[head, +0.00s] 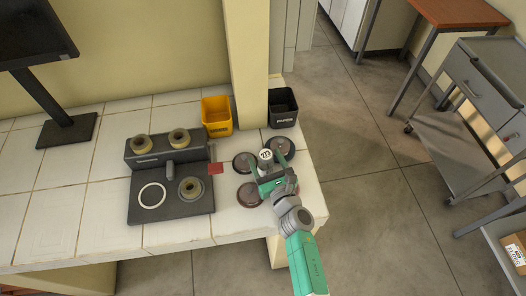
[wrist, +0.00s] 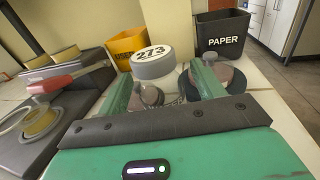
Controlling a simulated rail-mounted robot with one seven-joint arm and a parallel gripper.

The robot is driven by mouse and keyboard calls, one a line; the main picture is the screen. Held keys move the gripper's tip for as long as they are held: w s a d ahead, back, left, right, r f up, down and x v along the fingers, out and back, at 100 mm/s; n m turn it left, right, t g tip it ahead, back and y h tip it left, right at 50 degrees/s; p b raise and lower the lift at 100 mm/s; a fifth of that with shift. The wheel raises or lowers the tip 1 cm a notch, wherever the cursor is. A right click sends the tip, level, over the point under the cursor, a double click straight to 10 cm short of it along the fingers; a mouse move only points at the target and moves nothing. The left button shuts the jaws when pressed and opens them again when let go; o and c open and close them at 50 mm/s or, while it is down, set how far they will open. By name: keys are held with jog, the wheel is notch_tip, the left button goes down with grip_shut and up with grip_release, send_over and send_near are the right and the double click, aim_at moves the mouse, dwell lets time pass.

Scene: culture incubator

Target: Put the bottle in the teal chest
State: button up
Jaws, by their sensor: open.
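A bottle with a white round top marked 273 (head: 265,155) stands on the tiled counter near its right end. Its top also shows in the wrist view (wrist: 153,64), just beyond my fingers. My gripper (head: 267,168) is open, with its green fingers reaching toward the bottle from the front right. In the wrist view, the fingers (wrist: 170,85) are spread, and the bottle's top appears nearer the left one. I cannot tell whether either finger touches it. The bottle's lower part is mostly hidden. No teal chest shows in either view.
Dark round discs (head: 249,195) lie close around the bottle. A black device with tape-like rolls (head: 170,205) and a red-handled tool (wrist: 65,82) are at left. A yellow bin (head: 216,114) and a black PAPER bin (head: 283,108) stand behind, beside a pillar.

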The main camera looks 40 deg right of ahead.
jog(key=p+v, duration=0.1)
jog(key=v, duration=0.8)
jog(key=shift+s+a, duration=0.15)
jog(key=shift+s, duration=0.1)
